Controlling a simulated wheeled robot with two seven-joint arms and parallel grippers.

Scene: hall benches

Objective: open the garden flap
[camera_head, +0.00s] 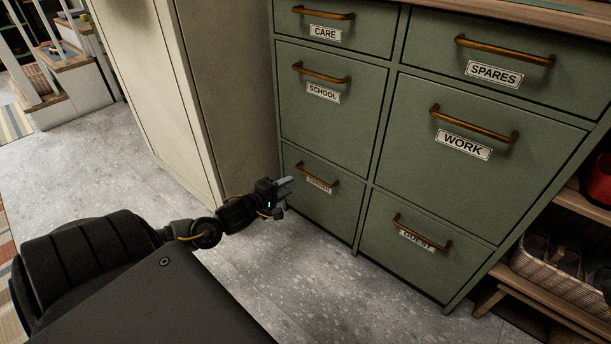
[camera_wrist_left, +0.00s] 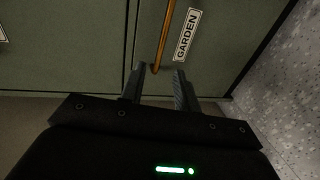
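The garden flap (camera_head: 300,204) is the green lower-left front of the cabinet and looks closed, flush with its neighbours. Its brass bar handle (camera_head: 318,173) sits near its top edge, above a white label that is partly covered by the handle. In the left wrist view the label reads GARDEN (camera_wrist_left: 187,35) beside the brass handle (camera_wrist_left: 165,35). My left gripper (camera_head: 288,187) is just left of the handle in the head view. In the wrist view its fingers (camera_wrist_left: 160,72) are apart, with the handle's near end appearing between the tips; contact cannot be told. My right gripper is not in view.
Other green fronts labelled CARE (camera_head: 300,30), SCHOOL (camera_head: 305,120), SPARES (camera_head: 430,40), WORK (camera_head: 480,185) and GUEST (camera_head: 385,245) surround it. A tall cream cabinet (camera_head: 165,100) stands at left. A wooden rack with a basket (camera_head: 540,264) is at right. Grey floor in front is clear.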

